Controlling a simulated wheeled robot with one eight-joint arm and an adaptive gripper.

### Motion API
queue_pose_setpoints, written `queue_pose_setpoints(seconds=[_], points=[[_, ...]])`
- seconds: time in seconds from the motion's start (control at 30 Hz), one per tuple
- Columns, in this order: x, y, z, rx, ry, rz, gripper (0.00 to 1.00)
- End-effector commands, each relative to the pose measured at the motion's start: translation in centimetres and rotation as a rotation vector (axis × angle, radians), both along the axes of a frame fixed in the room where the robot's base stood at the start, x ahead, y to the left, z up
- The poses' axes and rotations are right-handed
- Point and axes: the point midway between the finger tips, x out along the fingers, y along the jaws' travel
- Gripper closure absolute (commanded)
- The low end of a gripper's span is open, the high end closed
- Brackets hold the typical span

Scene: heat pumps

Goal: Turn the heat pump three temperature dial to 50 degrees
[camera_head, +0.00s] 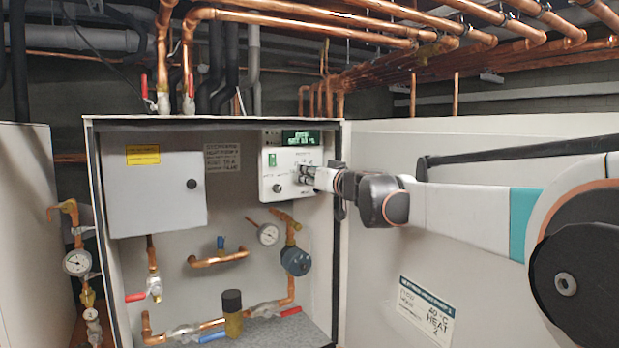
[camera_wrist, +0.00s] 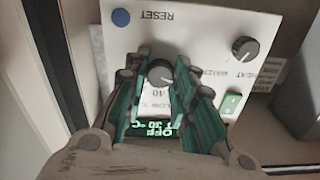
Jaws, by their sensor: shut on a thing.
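The white control panel (camera_head: 270,168) is at the upper right inside the open cabinet. My gripper (camera_head: 312,174) reaches it from the right and hides the dial in the head view. In the wrist view, where the panel appears upside down, my gripper (camera_wrist: 163,64) has its fingers on both sides of a black dial (camera_wrist: 160,73) and is shut on it. The label by this dial seems to show 40. The green display (camera_wrist: 160,130), partly covered by the fingers, seems to read OFF and 30 °C. The display also shows in the head view (camera_head: 300,137).
A second black knob (camera_wrist: 245,48), a blue reset button (camera_wrist: 121,17) and a green switch (camera_wrist: 232,103) are on the panel. The open cabinet door (camera_head: 380,250) stands right, below my arm. Copper pipes and a blue pump (camera_head: 295,262) lie below the panel.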

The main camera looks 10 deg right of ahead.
Motion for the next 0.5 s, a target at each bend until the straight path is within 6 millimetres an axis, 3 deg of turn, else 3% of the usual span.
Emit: queue_pose_setpoints(seconds=[0.5], points=[[0.00, -0.07, -0.07, 0.458, 0.149, 0.000, 1.00]])
